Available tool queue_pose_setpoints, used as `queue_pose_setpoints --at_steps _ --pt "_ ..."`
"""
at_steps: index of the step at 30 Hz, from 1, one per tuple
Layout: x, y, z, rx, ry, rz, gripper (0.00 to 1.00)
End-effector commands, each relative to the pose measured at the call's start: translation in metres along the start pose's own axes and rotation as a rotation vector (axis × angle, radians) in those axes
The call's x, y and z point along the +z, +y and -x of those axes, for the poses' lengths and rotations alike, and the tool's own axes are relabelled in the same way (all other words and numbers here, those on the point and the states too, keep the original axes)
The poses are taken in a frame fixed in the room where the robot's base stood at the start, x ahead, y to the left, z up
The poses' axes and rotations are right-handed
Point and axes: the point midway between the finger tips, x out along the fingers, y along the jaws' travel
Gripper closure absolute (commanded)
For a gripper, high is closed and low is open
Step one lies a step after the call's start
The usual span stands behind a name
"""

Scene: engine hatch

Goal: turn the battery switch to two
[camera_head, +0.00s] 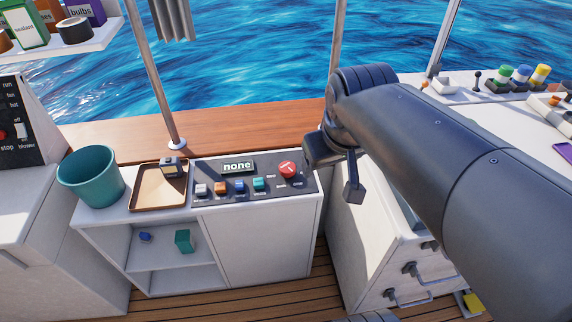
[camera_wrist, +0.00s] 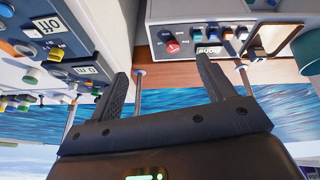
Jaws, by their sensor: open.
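A dark console panel (camera_head: 210,203) lies on top of the white cabinet, with a display reading "none" (camera_head: 238,167). A round red knob (camera_head: 289,169), seemingly the battery switch, is at its right end, with small labels around it that I cannot read. In the wrist view, upside down, the red knob (camera_wrist: 172,47) appears beyond the fingertips, beside the display (camera_wrist: 208,50). My gripper (camera_wrist: 160,70) is open and empty, its fingers apart and touching nothing. In the head view my gripper (camera_head: 333,172) is right of the knob, partly hidden by its own wrist.
A white drawer unit (camera_head: 370,250) is at right.

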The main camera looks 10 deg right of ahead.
Motion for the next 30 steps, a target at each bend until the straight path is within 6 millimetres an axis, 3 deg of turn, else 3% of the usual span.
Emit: queue_pose_setpoints --at_steps 3,14,23,30 --pt "-0.030 0.002 -0.012 0.008 -0.060 0.102 0.25" --pt "-0.113 0.003 -0.068 0.017 -0.222 0.409 0.25" --pt "-0.171 -0.006 -0.140 0.003 -0.356 0.662 0.25" --pt "-0.204 -0.019 -0.212 -0.023 -0.462 0.862 0.25"
